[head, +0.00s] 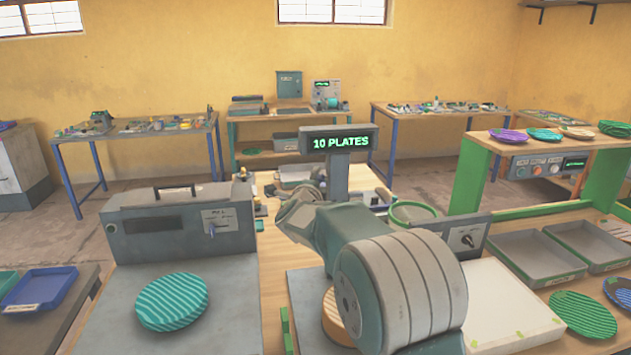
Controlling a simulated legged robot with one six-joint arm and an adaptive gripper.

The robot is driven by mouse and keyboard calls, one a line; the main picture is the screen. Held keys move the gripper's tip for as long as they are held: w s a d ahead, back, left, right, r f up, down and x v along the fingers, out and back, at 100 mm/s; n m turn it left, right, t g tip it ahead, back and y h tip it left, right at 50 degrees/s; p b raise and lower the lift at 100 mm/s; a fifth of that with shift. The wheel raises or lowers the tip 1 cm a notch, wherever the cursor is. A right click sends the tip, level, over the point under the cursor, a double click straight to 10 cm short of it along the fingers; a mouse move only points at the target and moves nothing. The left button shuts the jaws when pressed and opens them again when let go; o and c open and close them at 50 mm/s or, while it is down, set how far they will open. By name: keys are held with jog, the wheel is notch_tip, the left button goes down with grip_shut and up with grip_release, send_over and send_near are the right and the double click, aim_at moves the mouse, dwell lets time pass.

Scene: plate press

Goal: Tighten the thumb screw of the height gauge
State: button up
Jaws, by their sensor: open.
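I cannot make out the height gauge or its thumb screw in the head view. Several small items stand on the middle bench around the sign post, too small to tell apart. My own arm covers the middle of the bench, with its large rounded joint in front. I cannot make out my gripper or its fingers; they do not show past the arm.
A sign (341,142) reads "10 PLATES". At left, a grey control box (180,222) stands behind a striped teal plate (172,302). At right are grey trays (538,257), a striped green plate (584,315) and a green-framed shelf (471,178). Benches line the back wall.

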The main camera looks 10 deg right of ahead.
jog(key=shift+a, duration=0.1)
jog(key=v, duration=1.2)
jog(key=shift+r, duration=0.1)
jog(key=s+a+n+g+y, duration=0.1)
jog(key=s+n+g+y, duration=0.3)
jog(key=s+n+y, duration=0.75)
jog(key=s+d+f+n+g+h, duration=0.1)
jog(key=s+d+f+n+g, duration=0.1)
jog(key=s, duration=0.6)
jog(key=s+d+f+n+g+h, duration=0.2)
jog(key=s+n, duration=0.3)
jog(key=s, duration=0.4)
jog(key=s+d+f+n+g+h, duration=0.1)
jog(key=s+f+n+g, duration=0.2)
jog(key=s, duration=0.5)
jog(key=shift+s+d+f+n, duration=0.25)
jog(key=shift+d+f+n, duration=0.15)
jog(key=shift+f+n, duration=0.15)
